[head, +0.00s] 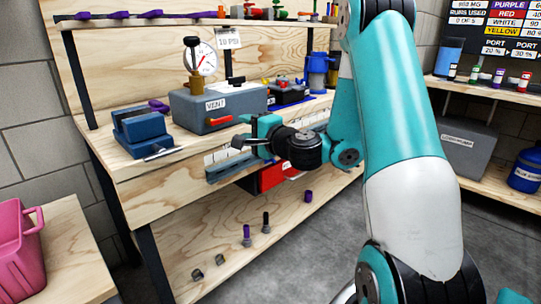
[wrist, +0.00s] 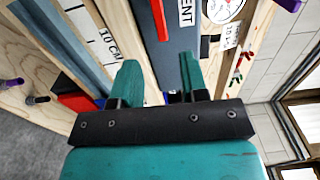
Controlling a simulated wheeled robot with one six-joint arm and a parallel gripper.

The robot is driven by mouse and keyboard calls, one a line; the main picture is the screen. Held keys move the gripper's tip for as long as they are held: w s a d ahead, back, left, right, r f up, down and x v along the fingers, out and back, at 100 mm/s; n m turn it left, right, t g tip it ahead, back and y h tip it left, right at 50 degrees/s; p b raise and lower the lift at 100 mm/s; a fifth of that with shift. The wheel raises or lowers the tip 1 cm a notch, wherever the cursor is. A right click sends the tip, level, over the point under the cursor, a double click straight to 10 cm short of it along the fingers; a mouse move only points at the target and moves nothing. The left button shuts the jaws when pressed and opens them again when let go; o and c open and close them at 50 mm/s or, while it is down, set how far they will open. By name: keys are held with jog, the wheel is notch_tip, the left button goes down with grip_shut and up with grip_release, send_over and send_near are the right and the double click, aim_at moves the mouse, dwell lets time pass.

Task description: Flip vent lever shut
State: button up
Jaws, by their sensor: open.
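The vent box (head: 225,103) is a grey block with a "VENT" label on the workbench. Its red lever (head: 219,121) shows on the front face below the label, lying near level with a slight tilt. In the wrist view the red lever (wrist: 160,18) shows at the top, beyond the fingertips, beside the "VENT" label. My gripper (head: 243,131) is in front of the bench, to the right of and a little below the lever. It is open and empty, and its fingers (wrist: 160,64) appear apart from the lever in the wrist view.
A round gauge (head: 203,60) stands on the box, with a "10 PSI" tag beside it. A blue vise (head: 142,129) sits left of the box. A ruler strip (head: 225,164) runs along the bench front. A red box (head: 272,175) is under the bench edge.

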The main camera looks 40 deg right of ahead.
jog(key=s+b, duration=0.8)
jog(key=b, duration=0.2)
jog(key=shift+d+b, duration=0.15)
jog(key=shift+b, duration=0.15)
